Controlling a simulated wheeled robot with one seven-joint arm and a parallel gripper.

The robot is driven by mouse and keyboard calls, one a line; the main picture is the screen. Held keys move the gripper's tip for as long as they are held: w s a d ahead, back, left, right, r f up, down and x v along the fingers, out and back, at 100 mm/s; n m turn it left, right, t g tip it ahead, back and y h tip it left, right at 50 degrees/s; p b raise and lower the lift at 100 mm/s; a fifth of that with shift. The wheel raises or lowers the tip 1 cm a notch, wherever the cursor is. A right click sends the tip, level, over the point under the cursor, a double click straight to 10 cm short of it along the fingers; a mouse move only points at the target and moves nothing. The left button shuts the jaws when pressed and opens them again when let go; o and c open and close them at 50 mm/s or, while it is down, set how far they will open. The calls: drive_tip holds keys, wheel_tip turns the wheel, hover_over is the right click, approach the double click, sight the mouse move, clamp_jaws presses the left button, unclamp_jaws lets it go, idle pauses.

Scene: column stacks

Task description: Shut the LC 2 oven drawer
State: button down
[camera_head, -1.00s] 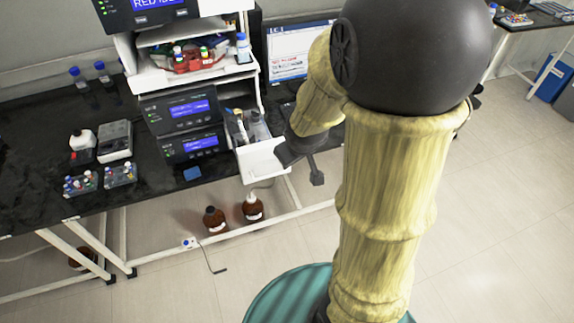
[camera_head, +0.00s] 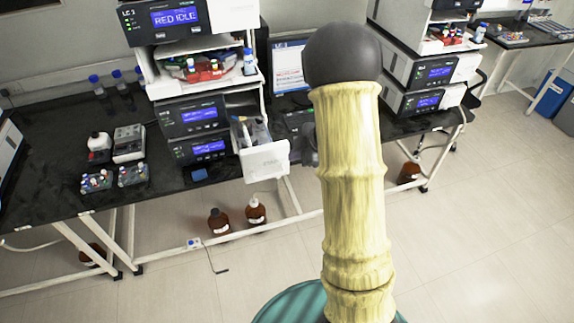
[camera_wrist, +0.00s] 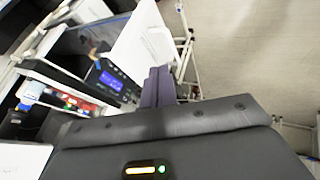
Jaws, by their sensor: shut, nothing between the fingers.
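The oven drawer (camera_head: 265,161) stands pulled out from the left instrument stack, with a white front panel and bottles or tubes inside. It also shows in the wrist view as a large white panel (camera_wrist: 143,40) just beyond my fingers. My gripper (camera_wrist: 158,74) is shut and empty in the wrist view, its fingers pointing towards the lower edge of that panel. In the head view my gripper is mostly hidden behind my arm, with a dark part visible right of the drawer front. I cannot tell whether the fingers touch the panel.
A second instrument stack (camera_head: 425,75) stands right of my arm, and a monitor (camera_head: 290,65) stands between the stacks. Brown bottles (camera_head: 218,221) stand on the floor below the bench. A blue-screened module (camera_wrist: 110,80) lies left of my fingers.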

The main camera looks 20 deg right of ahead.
drive_tip(key=x, duration=0.3)
drive_tip(key=p+x, duration=0.1)
drive_tip(key=x, duration=0.2)
drive_tip(key=d+x, duration=0.1)
drive_tip(key=x, duration=0.2)
drive_tip(key=shift+w+f+p, duration=0.3)
drive_tip(key=shift+f, duration=0.1)
